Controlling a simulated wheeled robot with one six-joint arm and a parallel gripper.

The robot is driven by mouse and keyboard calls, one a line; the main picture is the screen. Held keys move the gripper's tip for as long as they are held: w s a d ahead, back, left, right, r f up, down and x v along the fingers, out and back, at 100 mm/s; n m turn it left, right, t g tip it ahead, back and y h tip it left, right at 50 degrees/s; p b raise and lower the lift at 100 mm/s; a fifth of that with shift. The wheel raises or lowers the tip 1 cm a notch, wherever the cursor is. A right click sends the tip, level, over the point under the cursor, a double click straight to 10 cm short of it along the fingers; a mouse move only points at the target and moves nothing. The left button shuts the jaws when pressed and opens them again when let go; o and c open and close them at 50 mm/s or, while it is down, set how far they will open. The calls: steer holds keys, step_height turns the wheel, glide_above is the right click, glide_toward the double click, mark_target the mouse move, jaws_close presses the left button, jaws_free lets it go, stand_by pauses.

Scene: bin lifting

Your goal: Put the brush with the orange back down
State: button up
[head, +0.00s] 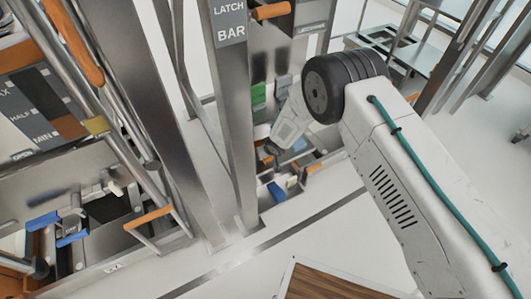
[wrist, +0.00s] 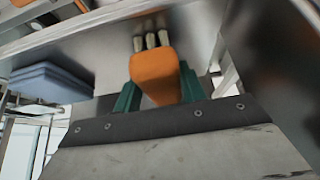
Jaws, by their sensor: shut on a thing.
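The brush with the orange back (wrist: 155,74) is in the middle of the wrist view, its orange body toward me and several pale bristle tufts at its far end. My gripper (wrist: 158,88) has its teal fingers on both sides of the brush and is shut on it. The far end of the brush is close to a pale surface and metal edge; I cannot tell whether it touches. In the head view my arm reaches toward the metal frame, and I cannot make out the brush there.
A blue folded stack (wrist: 50,82) lies left of the brush. In the head view a steel post (head: 230,110) labelled LATCH BAR stands left of my arm. Metal rails with orange handles (head: 72,42) fill the left. A brown wooden top (head: 335,284) is at the bottom.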

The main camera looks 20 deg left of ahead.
steer(key=shift+f, duration=0.1)
steer(key=o, duration=0.9)
steer(key=shift+o, duration=0.2)
steer(key=v, duration=1.2)
